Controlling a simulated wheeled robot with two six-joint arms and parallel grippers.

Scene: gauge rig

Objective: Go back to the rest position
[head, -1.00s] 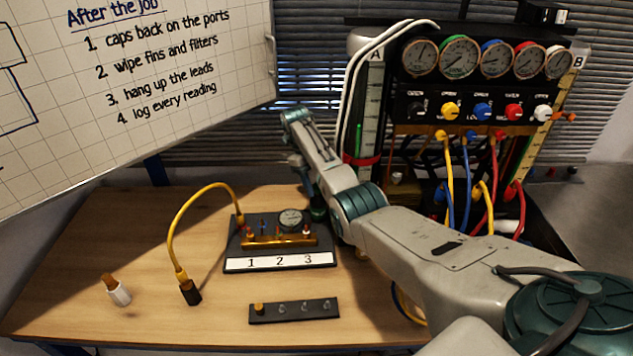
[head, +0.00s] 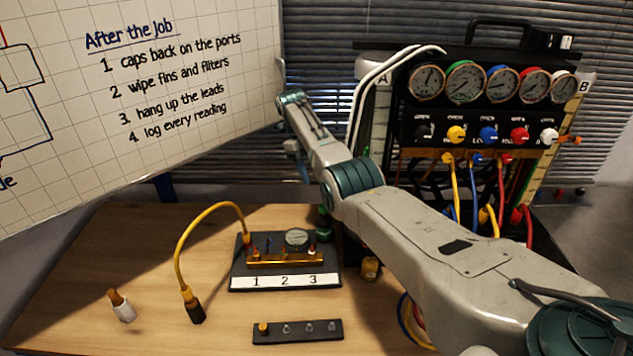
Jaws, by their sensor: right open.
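My right arm comes in from the lower right, and its forearm reaches up and left across the bench. My right gripper (head: 301,165) is small and dark against the window blinds, below the wrist and above the back of the bench. Nothing shows held in it, and it touches nothing that I can see. My left gripper is not in view.
The wooden bench (head: 100,255) holds a numbered port block (head: 285,282) with a yellow hose (head: 178,245), a dark strip with pegs (head: 298,331), a white-and-brown piece (head: 122,307) and a brass piece (head: 370,268). A gauge panel (head: 480,105) stands right; a whiteboard (head: 200,60) hangs left.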

